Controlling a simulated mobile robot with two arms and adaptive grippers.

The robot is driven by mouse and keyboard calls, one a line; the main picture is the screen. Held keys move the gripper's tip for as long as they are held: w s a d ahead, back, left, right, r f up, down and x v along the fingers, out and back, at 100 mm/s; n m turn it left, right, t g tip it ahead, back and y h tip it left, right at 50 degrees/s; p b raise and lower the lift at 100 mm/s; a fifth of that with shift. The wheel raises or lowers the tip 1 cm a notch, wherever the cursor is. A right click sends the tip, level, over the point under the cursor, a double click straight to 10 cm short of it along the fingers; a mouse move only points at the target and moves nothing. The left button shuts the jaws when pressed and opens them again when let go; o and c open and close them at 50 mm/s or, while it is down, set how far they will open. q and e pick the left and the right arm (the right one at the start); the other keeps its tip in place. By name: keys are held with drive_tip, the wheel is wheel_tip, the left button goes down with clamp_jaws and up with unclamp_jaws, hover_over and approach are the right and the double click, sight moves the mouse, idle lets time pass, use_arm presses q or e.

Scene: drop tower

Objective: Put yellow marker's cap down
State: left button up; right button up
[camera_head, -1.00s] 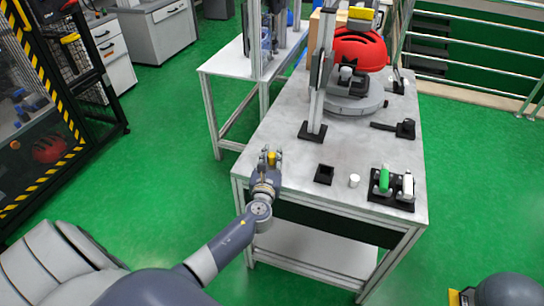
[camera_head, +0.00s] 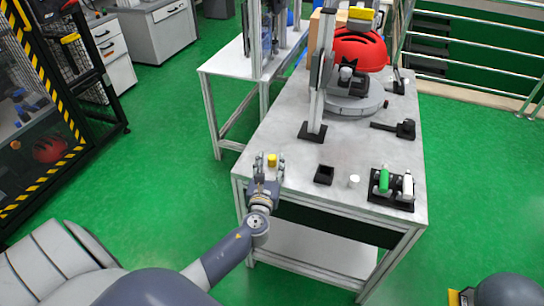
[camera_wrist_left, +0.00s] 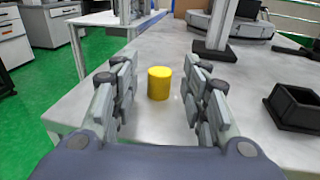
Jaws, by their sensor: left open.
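The yellow marker's cap (camera_head: 272,160) stands upright on the grey table near its left front edge. In the left wrist view the yellow cap (camera_wrist_left: 159,83) is centred ahead, between and slightly beyond the fingers, touching neither. My left gripper (camera_head: 265,162) is open and empty, low at the table's edge; its spread fingers also show in the left wrist view (camera_wrist_left: 160,95). My right gripper is not in view.
A black square holder (camera_head: 324,174) and a white cylinder (camera_head: 354,181) stand to the right of the cap. Farther right is a black stand (camera_head: 391,189) with a green and a white item. A metal post base (camera_head: 312,132) stands behind.

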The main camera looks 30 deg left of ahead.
use_arm(q)
drive_tip(key=v, duration=0.8)
drive_tip(key=shift+s, duration=0.15)
drive_tip(key=s+d+f+n+g+h, duration=0.1)
drive_tip(key=s+f+n+g, duration=0.3)
drive_tip(key=f, duration=0.7)
drive_tip(key=s+d+f+n+g+h, duration=0.15)
drive_tip(key=s+f+n, duration=0.35)
drive_tip(key=f, duration=0.7)
drive_tip(key=s+d+f+n+g+h, duration=0.1)
drive_tip(key=s+f+n+g+h, duration=0.15)
drive_tip(key=s+f, duration=0.6)
drive_tip(key=s+d+f+n+g+h, duration=0.1)
drive_tip(key=s+d+f+n+g, duration=0.1)
drive_tip(key=s+f+n, duration=0.6)
drive_tip(key=s+d+f+n+g+h, duration=0.1)
drive_tip(key=s+d+f+n+g, duration=0.2)
drive_tip(key=s+f+n, duration=0.6)
drive_tip(key=s+g, duration=0.1)
drive_tip(key=s, duration=0.7)
drive_tip(key=shift+d+g, duration=0.3)
drive_tip(key=shift+g, duration=0.1)
drive_tip(key=shift+r, duration=0.15)
